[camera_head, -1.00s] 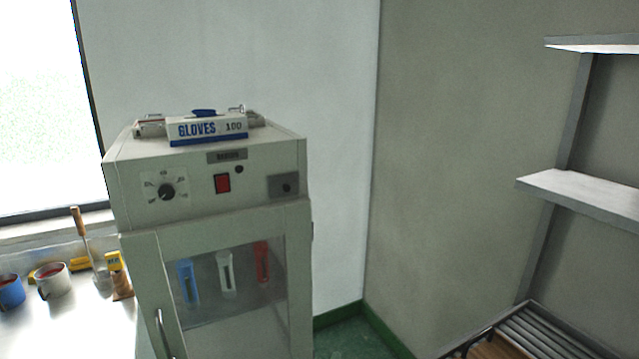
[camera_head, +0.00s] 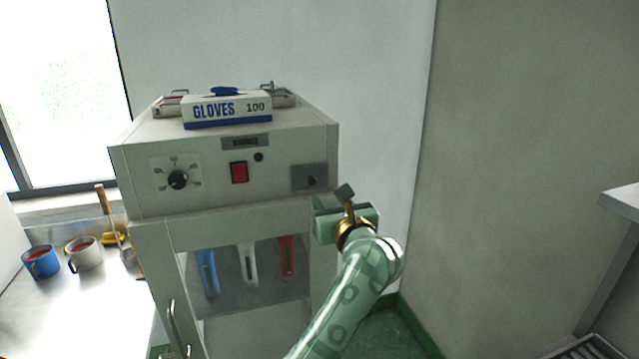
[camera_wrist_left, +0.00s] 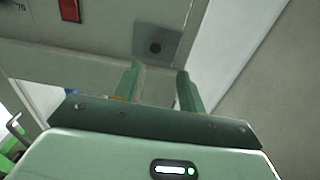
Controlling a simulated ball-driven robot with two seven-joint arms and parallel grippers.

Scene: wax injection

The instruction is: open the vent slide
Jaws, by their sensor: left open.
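The vent slide looks to be the small grey plate with a dark round knob (camera_head: 312,180) at the right end of the cabinet's upper front panel. It also shows in the left wrist view (camera_wrist_left: 158,46), just beyond my fingertips. Whether it is open or shut I cannot tell. My left gripper (camera_head: 333,197) is green, open and empty, just below and right of the plate. In the left wrist view its two fingers (camera_wrist_left: 159,72) stand apart, pointing at the plate, with no visible contact. My right gripper is not in view.
The cabinet (camera_head: 225,150) carries a dial (camera_head: 178,180), a red switch (camera_head: 239,172) and a glove box (camera_head: 227,109) on top. Its windowed door is below. Mugs (camera_head: 84,254) stand on the bench at left.

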